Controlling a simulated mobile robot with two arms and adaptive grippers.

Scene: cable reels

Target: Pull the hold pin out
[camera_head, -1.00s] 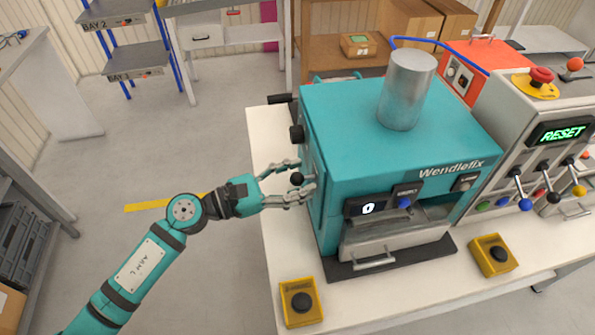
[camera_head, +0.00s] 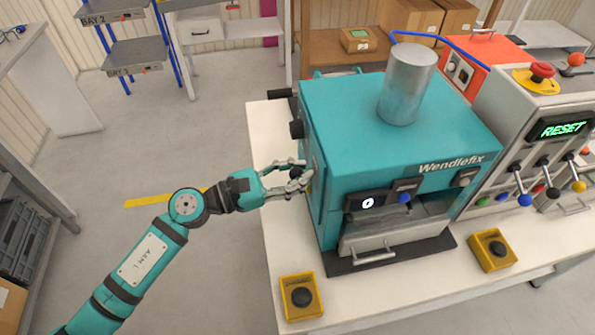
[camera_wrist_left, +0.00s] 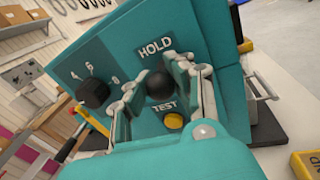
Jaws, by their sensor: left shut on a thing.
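The hold pin shows as a black ball knob (camera_wrist_left: 160,86) under the HOLD label (camera_wrist_left: 155,48) on the side of the teal Wendlefix machine (camera_head: 340,110). My left gripper (camera_head: 304,174) comes in from the left at this side face. In the left wrist view my left gripper (camera_wrist_left: 163,74) has a finger on each side of the knob and is shut on it. The pin's shaft is hidden behind the knob, so I cannot tell how far out it stands. My right gripper is not in view.
On the same face are a black dial (camera_wrist_left: 93,88) and a yellow button (camera_wrist_left: 174,120) by the TEST label. A metal cylinder (camera_head: 407,85) stands on the machine. Yellow boxes with black buttons (camera_head: 301,298) (camera_head: 492,250) sit on the white table. Open floor lies left.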

